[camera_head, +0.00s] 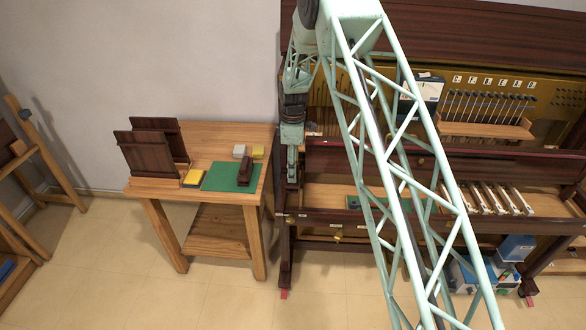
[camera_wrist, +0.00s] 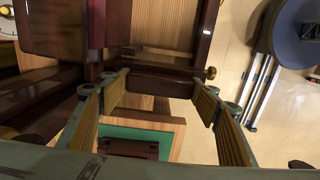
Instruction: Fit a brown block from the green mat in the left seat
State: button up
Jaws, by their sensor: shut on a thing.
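My gripper (camera_wrist: 160,92) is shut on a dark brown block (camera_wrist: 160,84), which lies across between the pale-padded fingers in the wrist view. In the head view my gripper (camera_head: 292,165) hangs at the piano's left end, right of the small wooden table. The held block blends with the dark piano wood there. The green mat (camera_head: 218,182) lies on the table, with another brown block (camera_head: 244,172) on it. Mat (camera_wrist: 150,134) and block (camera_wrist: 130,148) also show low in the wrist view. I cannot make out the left seat; my arm hides part of the piano.
The wooden table (camera_head: 210,137) also bears dark upright boards (camera_head: 150,150), a yellow-topped block (camera_head: 194,178) and small grey and yellow blocks. The dark piano (camera_head: 330,160) stands close on the right, with pale keys (camera_head: 490,198). A wooden stand (camera_head: 45,150) is far left.

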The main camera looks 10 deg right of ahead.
jog(key=shift+f+b, duration=1.8)
jog(key=shift+f, duration=3)
jog(key=shift+f+b, duration=0.4)
jog(key=shift+f, duration=0.1)
jog(key=o, duration=1)
jog(key=shift+r, duration=0.1)
jog(key=shift+r, duration=5.9)
